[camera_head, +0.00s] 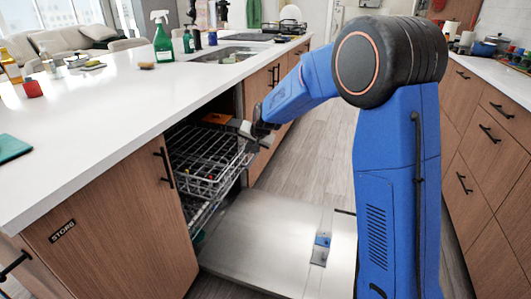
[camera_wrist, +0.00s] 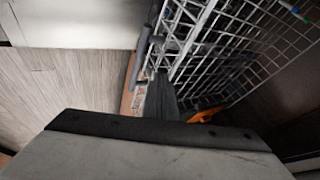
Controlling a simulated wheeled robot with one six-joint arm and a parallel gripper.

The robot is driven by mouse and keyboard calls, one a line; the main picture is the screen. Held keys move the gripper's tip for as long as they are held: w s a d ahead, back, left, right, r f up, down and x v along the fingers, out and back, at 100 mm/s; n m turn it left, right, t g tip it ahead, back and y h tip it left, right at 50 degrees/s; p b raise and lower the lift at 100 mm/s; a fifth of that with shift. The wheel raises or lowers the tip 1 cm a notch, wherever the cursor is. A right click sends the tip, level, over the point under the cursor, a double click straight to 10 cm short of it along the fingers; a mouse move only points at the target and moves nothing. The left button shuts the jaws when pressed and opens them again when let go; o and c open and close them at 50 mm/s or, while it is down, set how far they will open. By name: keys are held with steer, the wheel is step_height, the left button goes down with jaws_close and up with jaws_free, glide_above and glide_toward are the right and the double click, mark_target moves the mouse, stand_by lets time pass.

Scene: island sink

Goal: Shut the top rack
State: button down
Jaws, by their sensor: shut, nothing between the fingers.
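The top rack (camera_head: 205,160) is a grey wire rack in the dishwasher under the island counter. It sticks partly out of the opening. The dishwasher door (camera_head: 265,240) is folded down flat. My gripper (camera_head: 250,134) is at the rack's front right corner, its fingers shut with nothing between them. In the wrist view the fingers (camera_wrist: 160,98) are beside the rack's wire mesh (camera_wrist: 235,45); I cannot tell whether they touch it. Part of the rack's right side is hidden behind my gripper.
A lower rack (camera_head: 200,212) shows beneath the top rack. An orange item (camera_head: 216,118) lies at the back of the top rack and shows in the wrist view (camera_wrist: 203,115). The white counter (camera_head: 110,105) overhangs the dishwasher. Wooden drawers (camera_head: 485,140) stand on the right.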

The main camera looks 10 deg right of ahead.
steer(key=w+a, duration=0.4)
steer(key=a, duration=0.4)
steer(key=w+a, duration=0.5)
steer(key=a, duration=0.3)
steer(key=shift+w+a, duration=0.15)
steer(key=shift+w, duration=0.05)
